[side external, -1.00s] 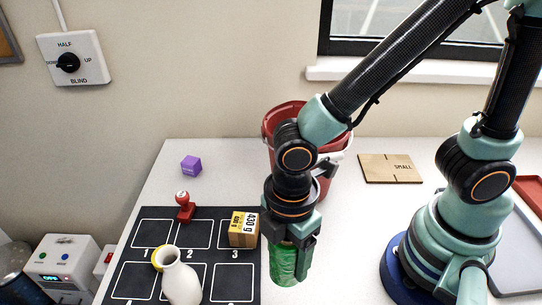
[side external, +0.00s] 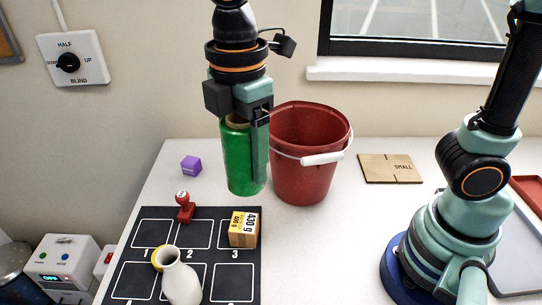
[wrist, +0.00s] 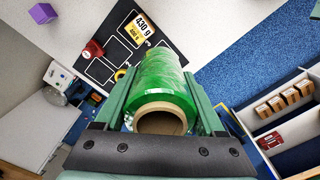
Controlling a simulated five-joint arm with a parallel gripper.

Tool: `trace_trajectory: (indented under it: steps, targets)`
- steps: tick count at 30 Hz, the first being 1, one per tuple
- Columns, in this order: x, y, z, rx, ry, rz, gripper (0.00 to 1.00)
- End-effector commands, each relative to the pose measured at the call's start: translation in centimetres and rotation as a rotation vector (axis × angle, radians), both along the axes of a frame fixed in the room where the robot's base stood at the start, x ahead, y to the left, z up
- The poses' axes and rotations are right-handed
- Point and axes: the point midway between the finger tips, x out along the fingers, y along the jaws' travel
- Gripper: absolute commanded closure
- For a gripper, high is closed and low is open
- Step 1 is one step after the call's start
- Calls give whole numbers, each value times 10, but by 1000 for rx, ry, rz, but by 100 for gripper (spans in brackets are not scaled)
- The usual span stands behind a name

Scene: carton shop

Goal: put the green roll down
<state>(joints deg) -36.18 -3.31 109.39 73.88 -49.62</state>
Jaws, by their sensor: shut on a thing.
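The green roll (side external: 240,160) is a shiny green cylinder with a brown cardboard core, held upright. My gripper (side external: 250,172) is shut on it, one finger along its right side in the side view; the other finger is mostly hidden. The roll hangs left of the red bucket and behind the black mat in that view, seemingly above the white table; its exact height is unclear. The wrist view shows the roll (wrist: 163,85) between both fingers, core end toward the camera.
The black numbered mat (side external: 195,262) bears a 430 g box (side external: 243,230), a red stamp (side external: 185,210) and a white vase (side external: 180,280). The red bucket (side external: 305,165) stands close right of the roll. A purple cube (side external: 191,165) and a board (side external: 390,168) lie behind.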

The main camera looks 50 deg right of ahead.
Motion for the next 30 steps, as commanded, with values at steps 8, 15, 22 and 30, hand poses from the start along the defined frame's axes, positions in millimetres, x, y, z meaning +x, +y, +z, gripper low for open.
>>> trace_trajectory:
  steps: [8, 15, 22, 30]
  targets:
    - [114, -41, 2, -2, 3, 22, 100]
    - [188, -100, -8, -1, 3, 49, 100]
    - [219, -136, -17, -1, 1, 69, 100]
    - [222, -142, -56, -1, 6, 73, 100]
